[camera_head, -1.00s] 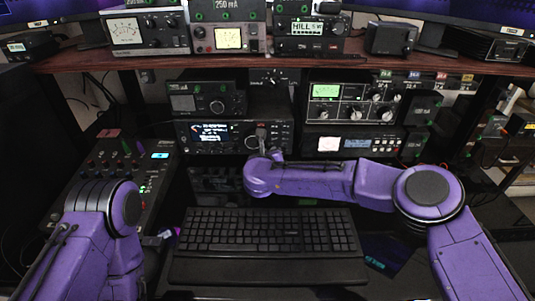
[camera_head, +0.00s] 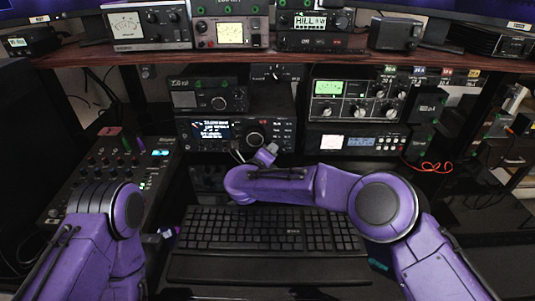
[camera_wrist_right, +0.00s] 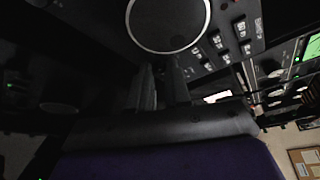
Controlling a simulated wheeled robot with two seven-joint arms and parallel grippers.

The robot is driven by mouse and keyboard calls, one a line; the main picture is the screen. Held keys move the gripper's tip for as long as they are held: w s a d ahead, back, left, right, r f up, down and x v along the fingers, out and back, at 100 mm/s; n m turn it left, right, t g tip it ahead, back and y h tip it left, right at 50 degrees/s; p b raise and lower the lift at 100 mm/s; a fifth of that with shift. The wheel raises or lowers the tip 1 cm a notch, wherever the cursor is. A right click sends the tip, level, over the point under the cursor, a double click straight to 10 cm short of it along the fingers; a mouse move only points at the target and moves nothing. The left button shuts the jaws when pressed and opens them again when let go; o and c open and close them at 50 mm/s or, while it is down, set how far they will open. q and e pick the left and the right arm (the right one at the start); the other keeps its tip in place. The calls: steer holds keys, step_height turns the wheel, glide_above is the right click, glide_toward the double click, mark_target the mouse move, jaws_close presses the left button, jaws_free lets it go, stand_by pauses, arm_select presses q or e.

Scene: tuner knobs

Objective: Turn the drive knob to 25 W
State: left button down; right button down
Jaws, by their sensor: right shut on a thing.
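The radio (camera_head: 283,133) with a lit display (camera_head: 212,130) stands under the shelf. Its large round dial (camera_head: 254,138) shows in the head view and, with a pale rim, at the top of the right wrist view (camera_wrist_right: 168,22). My right gripper (camera_head: 267,153) is at the radio's lower front, just below and right of this dial. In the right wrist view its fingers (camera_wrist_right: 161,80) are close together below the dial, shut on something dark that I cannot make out. I cannot read which knob is the drive knob or its setting. My left gripper is not in view.
A keyboard (camera_head: 270,231) lies below my right forearm. A mixer (camera_head: 118,165) stands at left. A tuner with a green meter (camera_head: 350,98) and a unit with a small screen (camera_head: 358,142) stand to the right. The shelf (camera_head: 210,56) runs above.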

steer(key=shift+s+a+f, duration=0.1)
steer(key=shift+a+f, duration=0.05)
stand_by(0.4)
steer(key=c, duration=1.1)
jaws_free()
steer(key=v, duration=1)
steer(key=shift+s, duration=0.3)
